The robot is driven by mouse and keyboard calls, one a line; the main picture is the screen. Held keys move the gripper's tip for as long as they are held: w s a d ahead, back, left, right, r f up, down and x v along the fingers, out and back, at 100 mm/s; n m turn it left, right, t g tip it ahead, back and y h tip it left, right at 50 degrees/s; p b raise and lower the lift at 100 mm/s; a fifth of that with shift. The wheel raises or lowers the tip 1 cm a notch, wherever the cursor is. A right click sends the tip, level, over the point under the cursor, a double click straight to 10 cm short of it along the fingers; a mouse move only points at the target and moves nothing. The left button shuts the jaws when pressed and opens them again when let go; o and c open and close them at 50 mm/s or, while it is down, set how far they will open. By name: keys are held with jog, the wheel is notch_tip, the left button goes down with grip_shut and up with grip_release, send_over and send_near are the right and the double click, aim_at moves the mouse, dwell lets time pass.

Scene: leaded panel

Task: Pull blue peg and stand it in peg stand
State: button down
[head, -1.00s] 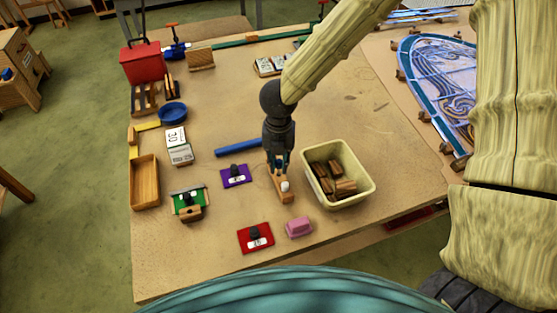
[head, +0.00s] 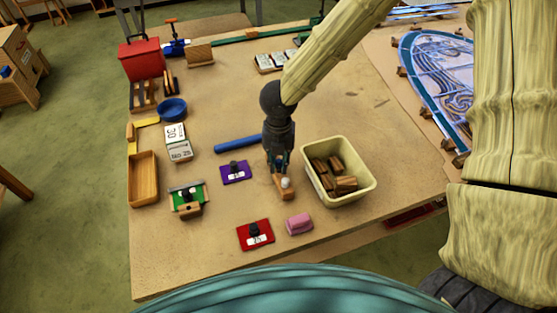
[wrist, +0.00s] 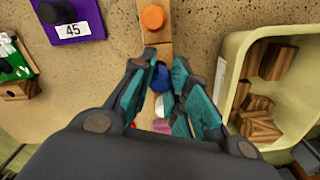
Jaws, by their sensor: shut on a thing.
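A narrow wooden block (head: 282,190) lies on the table under my gripper (head: 279,163). In the wrist view an orange peg (wrist: 153,17) stands in the far part of this block (wrist: 152,50). A white peg (head: 286,183) stands at its near end. The blue peg (wrist: 160,77) is between my teal fingertips (wrist: 159,82), and my gripper is shut on it. The fingers hide the peg's lower part, so I cannot tell whether it is still in the block. I cannot make out a separate peg stand.
A cream tub (head: 358,190) with wooden blocks stands close on the right. A purple plate (head: 236,173) and a blue rod (head: 238,144) lie to the left. A pink block (head: 299,222) and a red plate (head: 256,235) lie nearer.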

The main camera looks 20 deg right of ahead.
aim_at(279, 161)
jog(key=shift+f+b, duration=0.6)
jog(key=shift+f, duration=0.4)
jog(key=c, duration=1.3)
grip_release()
jog(key=shift+r, duration=0.15)
notch_tip(279, 161, up, 12)
jog(key=shift+f, duration=0.1)
